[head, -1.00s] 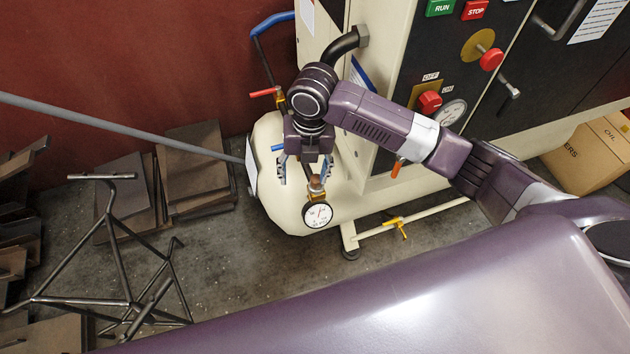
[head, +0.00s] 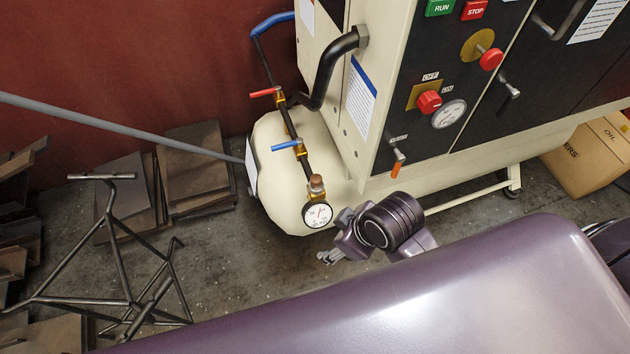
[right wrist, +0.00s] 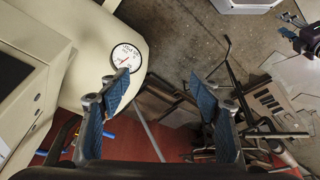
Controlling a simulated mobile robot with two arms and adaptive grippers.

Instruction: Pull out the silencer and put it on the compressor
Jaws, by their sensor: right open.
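The compressor (head: 283,205) is a cream tank under a cream cabinet in the head view, and its tank also shows in the wrist view (right wrist: 85,60). A small brown-bronze fitting, which looks like the silencer (head: 316,184), stands upright on the pipe end above the round gauge (head: 317,214). My right gripper (head: 327,257) is low and right of the gauge, apart from the tank. In the wrist view the right gripper (right wrist: 160,82) is open, with nothing between its fingers. A dark part at that view's right edge may be my left gripper (right wrist: 305,42); its jaws are unclear.
A red-handled valve (head: 265,92) and a blue-handled valve (head: 286,145) sit on the pipe. A black hose (head: 328,75) bends beside the cabinet. A metal rod frame (head: 125,250) and dark plates (head: 195,170) lie left.

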